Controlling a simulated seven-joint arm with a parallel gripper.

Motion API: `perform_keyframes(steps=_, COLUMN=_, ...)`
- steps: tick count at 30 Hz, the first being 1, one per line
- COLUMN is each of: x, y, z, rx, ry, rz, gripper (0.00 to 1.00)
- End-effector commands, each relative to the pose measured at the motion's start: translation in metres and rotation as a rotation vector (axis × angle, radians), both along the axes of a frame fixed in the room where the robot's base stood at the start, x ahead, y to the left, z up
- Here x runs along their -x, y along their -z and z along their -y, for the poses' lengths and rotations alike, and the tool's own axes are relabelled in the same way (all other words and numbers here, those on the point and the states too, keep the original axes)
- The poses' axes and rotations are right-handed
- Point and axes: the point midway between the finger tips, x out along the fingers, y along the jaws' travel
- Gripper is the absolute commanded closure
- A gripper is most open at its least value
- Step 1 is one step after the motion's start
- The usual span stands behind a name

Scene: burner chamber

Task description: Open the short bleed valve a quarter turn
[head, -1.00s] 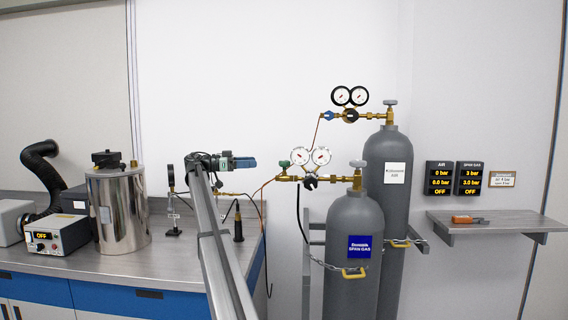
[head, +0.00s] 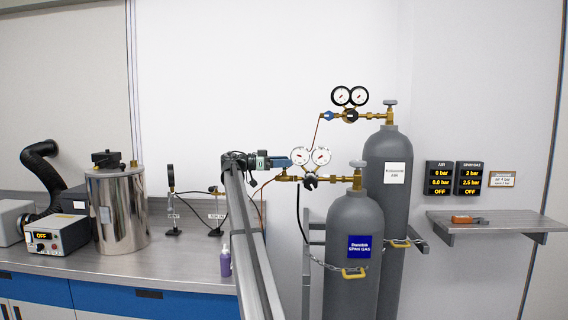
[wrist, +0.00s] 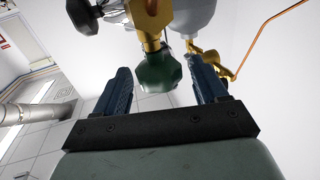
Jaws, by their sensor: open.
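A green knob (wrist: 158,72) on a brass stem shows in the wrist view, between the two blue fingers of my gripper (wrist: 163,76). The jaws are open, with a gap visible on both sides of the knob. In the head view my gripper (head: 282,162) is at the left end of the span gas regulator (head: 312,178), beside its left gauge, and hides the green knob. I cannot read a label that names the bleed valve.
The grey span gas cylinder (head: 353,230) and the air cylinder (head: 388,185) stand at right, chained. The span gas display (head: 469,179) reads 2 bar, 2.5 and OFF. A copper line (wrist: 268,30) runs near my right finger. A purple bottle (head: 225,262) stands on the bench (head: 165,265).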

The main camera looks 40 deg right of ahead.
Motion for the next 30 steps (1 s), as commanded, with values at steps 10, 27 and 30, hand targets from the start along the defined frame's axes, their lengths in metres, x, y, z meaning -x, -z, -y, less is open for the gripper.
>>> perform_keyframes(steps=10, x=0.0027, y=-0.0001, z=0.0045, rx=0.000, ry=0.000, rz=0.000, gripper=0.28)
perform_keyframes(steps=27, x=0.0024, y=-0.0001, z=0.0043, rx=0.000, ry=0.000, rz=0.000, gripper=0.78)
perform_keyframes(steps=30, x=0.0032, y=0.0001, z=0.0039, rx=0.000, ry=-0.007, rz=0.000, gripper=0.79)
